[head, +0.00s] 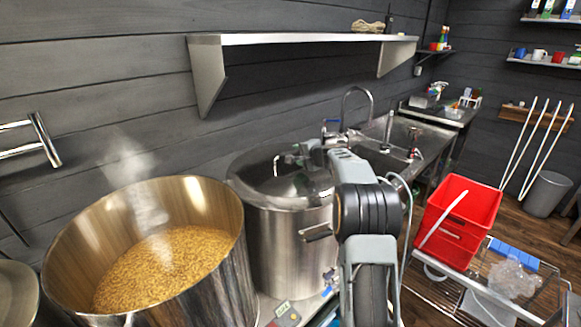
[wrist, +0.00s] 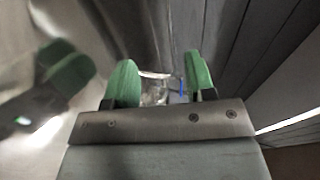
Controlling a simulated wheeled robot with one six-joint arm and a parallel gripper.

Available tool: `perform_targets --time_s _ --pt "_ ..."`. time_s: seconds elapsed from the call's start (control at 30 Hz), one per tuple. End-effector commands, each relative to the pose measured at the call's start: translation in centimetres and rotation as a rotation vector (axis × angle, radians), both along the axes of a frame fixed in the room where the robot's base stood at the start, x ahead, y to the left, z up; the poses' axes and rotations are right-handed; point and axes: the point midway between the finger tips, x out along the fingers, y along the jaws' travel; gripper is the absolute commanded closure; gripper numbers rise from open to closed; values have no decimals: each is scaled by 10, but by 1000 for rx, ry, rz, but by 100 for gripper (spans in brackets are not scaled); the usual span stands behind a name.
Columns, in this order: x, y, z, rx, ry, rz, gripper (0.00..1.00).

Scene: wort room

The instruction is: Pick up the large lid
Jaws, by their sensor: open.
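The large lid (head: 262,172) is a domed, shiny steel lid sitting on a tall steel pot (head: 285,235) in the middle of the head view. My gripper (head: 298,157) is over the lid's back right part, partly hidden by my own arm. In the wrist view my gripper (wrist: 161,78) is open, with its two green fingertips apart. A small blurred shiny piece and a blue spot show beyond the gap; I cannot tell if the shiny piece is the lid's handle. A curved steel surface at the left mirrors the green fingers.
An open, steaming pot (head: 240,270) of grain stands left of the lidded pot. A wall shelf (head: 300,39) hangs above. A sink (head: 385,160) with a tap lies behind at right. A red crate (head: 455,220) stands on a wire rack at right, with floor beyond.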

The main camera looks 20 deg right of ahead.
Motion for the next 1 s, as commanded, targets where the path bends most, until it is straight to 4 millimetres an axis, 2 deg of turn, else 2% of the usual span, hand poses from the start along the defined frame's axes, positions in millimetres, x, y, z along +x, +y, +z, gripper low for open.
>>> perform_targets --time_s 0.27,0.63,1.0 --pt "15 4 -4 0 1 1 50" --pt "54 13 -14 -1 2 2 50" --pt "62 15 -19 -2 0 2 50"
